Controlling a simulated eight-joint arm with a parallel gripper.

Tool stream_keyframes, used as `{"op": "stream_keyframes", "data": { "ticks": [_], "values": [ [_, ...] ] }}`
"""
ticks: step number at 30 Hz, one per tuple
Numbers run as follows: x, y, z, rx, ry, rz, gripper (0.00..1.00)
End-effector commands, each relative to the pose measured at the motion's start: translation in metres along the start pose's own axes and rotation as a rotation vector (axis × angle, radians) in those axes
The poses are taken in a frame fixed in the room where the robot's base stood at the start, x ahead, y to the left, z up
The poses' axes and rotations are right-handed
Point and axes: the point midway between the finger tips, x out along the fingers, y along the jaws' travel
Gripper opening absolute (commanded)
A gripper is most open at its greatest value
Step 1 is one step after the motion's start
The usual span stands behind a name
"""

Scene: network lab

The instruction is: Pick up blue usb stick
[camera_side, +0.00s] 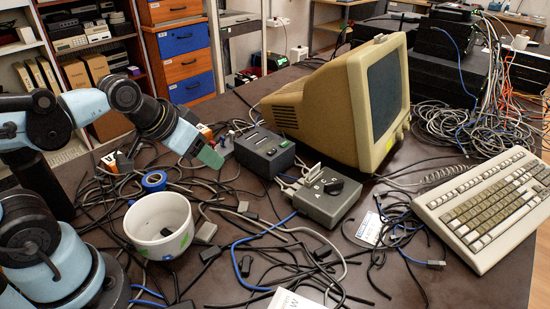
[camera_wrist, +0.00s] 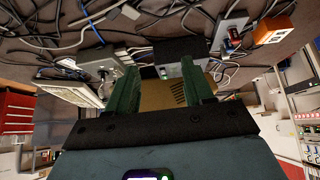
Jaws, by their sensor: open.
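My gripper (camera_side: 210,157) hangs above the cable-strewn table, left of the dark grey box, with its green fingertips pointing down to the right. In the wrist view its two green fingers (camera_wrist: 160,82) stand apart with nothing held between them. I cannot make out a blue USB stick for certain in either view. A small dark bluish plug-like piece (camera_side: 246,266) lies among the cables at the front middle of the table, well away from my gripper; it is too small to tell what it is. The stick may be hidden among the cables.
A white pot (camera_side: 160,222) and a blue tape roll (camera_side: 154,181) stand at the left. A dark box (camera_side: 265,152), a grey A-B-C-D switch box (camera_side: 322,203) and a beige monitor (camera_side: 310,100) fill the middle. A keyboard (camera_side: 490,208) lies right. Loose cables cover most free room.

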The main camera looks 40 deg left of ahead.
Motion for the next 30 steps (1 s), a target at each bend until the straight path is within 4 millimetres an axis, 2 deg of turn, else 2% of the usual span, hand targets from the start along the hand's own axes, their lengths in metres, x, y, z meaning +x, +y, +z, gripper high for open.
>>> {"op": "stream_keyframes", "data": {
  "ticks": [11, 18, 24, 30],
  "values": [
    [0.042, -0.048, -0.024, 0.012, -0.011, 0.169, 0.52],
    [0.067, -0.094, -0.033, 0.057, 0.112, 0.282, 0.52],
    [0.080, -0.140, -0.030, 0.122, 0.285, 0.329, 0.52],
    [0.084, -0.179, -0.018, 0.200, 0.465, 0.318, 0.52]
  ]
}}
